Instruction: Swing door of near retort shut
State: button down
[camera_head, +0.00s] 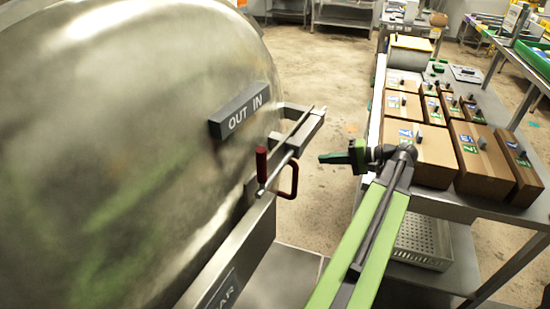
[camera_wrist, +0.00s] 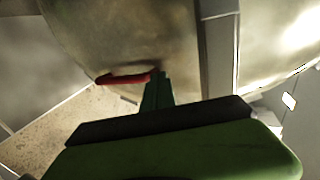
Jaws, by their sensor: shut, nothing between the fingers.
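The near retort's large domed metal door (camera_head: 130,150) fills the left of the head view. An "OUT IN" plate (camera_head: 240,110) is fixed on it. A red handle (camera_head: 292,180) and a metal latch bar (camera_head: 300,135) stick out at its right edge. My gripper (camera_head: 326,158) is shut and empty, pointing left, a short way right of the handle with a gap between. In the wrist view my fingers (camera_wrist: 157,88) show beside the red handle (camera_wrist: 123,79), with the curved metal (camera_wrist: 130,40) beyond. The door's hinge and the retort's mouth are not visible.
A steel table (camera_head: 455,205) with several cardboard boxes (camera_head: 435,155) stands right of my arm, a perforated basket (camera_head: 420,243) below. Bare floor (camera_head: 310,75) lies between the door and table. Shelving (camera_head: 345,15) stands at the back.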

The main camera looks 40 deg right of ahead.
jog(key=b, duration=0.3)
send_near(277, 159)
jog(key=x, duration=0.5)
jog(key=shift+a+f, duration=0.1)
jog(key=shift+f, duration=0.15)
jog(key=shift+w+a, duration=0.25)
jog(key=shift+w, duration=0.35)
